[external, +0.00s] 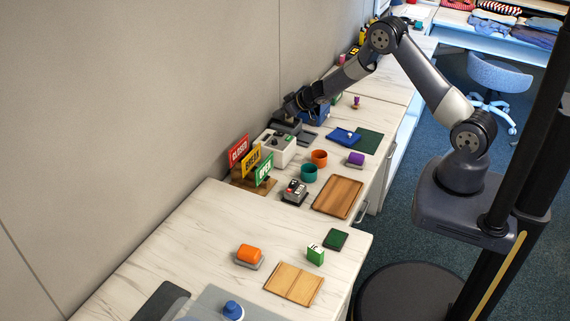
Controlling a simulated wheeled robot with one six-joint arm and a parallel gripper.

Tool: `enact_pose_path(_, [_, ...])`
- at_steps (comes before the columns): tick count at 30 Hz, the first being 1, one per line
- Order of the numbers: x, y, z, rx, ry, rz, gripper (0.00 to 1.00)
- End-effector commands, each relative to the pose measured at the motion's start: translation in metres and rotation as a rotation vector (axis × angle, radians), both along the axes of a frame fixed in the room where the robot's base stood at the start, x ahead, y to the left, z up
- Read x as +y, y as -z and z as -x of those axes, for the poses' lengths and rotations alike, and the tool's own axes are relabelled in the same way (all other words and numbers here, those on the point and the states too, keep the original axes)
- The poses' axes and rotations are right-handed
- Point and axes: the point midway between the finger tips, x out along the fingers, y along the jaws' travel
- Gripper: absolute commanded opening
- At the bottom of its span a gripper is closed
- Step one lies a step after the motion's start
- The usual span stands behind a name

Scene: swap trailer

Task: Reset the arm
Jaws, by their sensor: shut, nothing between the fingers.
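My arm reaches from its mount at the right over to the counter by the wall. My gripper (287,124) is at the far end, pointing down just above or at a white box with dark controls (281,148). Its fingers are small and partly hidden in this view; it appears shut and holds nothing visible. I cannot tell whether it touches the white box.
Nearby stand colored signs (250,162), an orange cup (319,158), a teal cup (309,173), a small grey device (295,192) and a wooden tray (338,197). Air above the front counter is free.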

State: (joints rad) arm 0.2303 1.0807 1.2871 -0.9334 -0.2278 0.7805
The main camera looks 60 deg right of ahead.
Motion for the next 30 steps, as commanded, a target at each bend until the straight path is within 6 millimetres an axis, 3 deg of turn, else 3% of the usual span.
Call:
enact_pose_path(12, [0.0,-0.054,0.039,-0.002,0.001,0.0,0.0])
enact_pose_path(15, [0.0,-0.034,0.029,0.003,-0.001,-0.001,0.0])
enact_pose_path(30, [0.0,0.022,-0.016,0.001,0.0,0.0,0.0])
